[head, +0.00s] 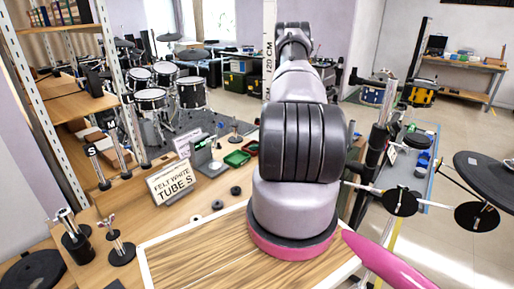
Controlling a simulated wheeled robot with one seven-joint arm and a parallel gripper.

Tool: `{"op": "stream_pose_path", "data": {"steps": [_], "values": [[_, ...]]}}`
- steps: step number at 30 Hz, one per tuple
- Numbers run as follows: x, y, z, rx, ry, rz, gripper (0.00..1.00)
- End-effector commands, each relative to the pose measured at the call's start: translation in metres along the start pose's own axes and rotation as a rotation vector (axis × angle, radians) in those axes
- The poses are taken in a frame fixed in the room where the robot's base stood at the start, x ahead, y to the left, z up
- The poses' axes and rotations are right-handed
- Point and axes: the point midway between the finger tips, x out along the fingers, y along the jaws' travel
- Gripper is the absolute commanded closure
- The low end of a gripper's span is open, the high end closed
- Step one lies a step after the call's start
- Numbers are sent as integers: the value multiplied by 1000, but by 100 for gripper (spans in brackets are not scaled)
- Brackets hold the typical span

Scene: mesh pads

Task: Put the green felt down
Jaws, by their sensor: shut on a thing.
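My arm fills the middle of the head view and reaches away from me. My gripper is not visible; the arm's own links block the view beyond them. I cannot make out a green felt. A small green tray (237,158) lies on the wooden bench, just left of my arm. Whether anything lies in it is too small to tell.
A red tray (251,148) touches my arm's outline. Dark rings (236,190) lie nearby. Metal stands (119,248) are at left, cymbals (487,180) at right.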

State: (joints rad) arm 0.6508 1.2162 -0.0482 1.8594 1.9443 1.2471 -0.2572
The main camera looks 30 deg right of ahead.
Motion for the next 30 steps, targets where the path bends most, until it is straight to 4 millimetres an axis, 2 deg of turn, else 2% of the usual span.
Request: {"op": "stream_pose_path", "data": {"steps": [2,3,4,14,17,20,30], "values": [[1,0,-2,0,1,0,100],[1,0,-3,0,1,0,48],[1,0,-2,0,1,0,39],[0,0,-1,0,0,0,39],[-6,-1,0,1,1,-1,39],[-21,-1,0,3,1,-2,39],[-93,0,0,3,0,-2,39]]}}
